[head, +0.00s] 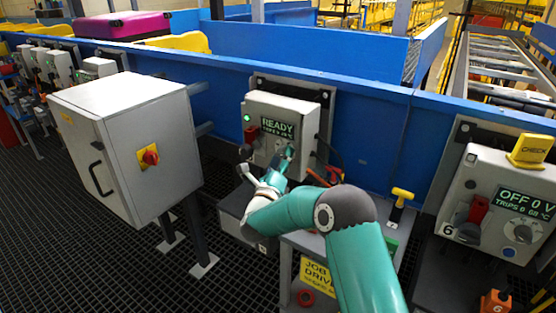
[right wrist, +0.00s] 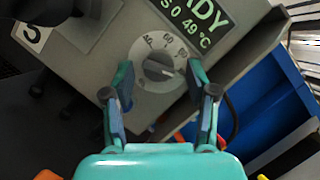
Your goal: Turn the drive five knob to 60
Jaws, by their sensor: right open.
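The drive five box (head: 312,112) is light grey on the blue conveyor wall, with a green READY display (head: 278,128) that also shows in the right wrist view (right wrist: 206,22). A label with a 5 (right wrist: 32,37) is on it. Its round grey knob (right wrist: 158,67) sits on a dial marked 40, 60 and 80; I cannot tell surely where its pointer stands. My right gripper (head: 285,160) is at the front of the box; in the right wrist view its open fingers (right wrist: 161,75) are on either side of the knob, apart from it. My left gripper is out of view.
A grey cabinet (head: 158,180) with a red-yellow switch stands left of the box. Drive six (head: 480,190), showing OFF, is at the right with a yellow CHECK tag (head: 531,150). A yellow-handled tool (head: 402,195) stands below the wall. A magenta case (head: 120,25) lies on the conveyor.

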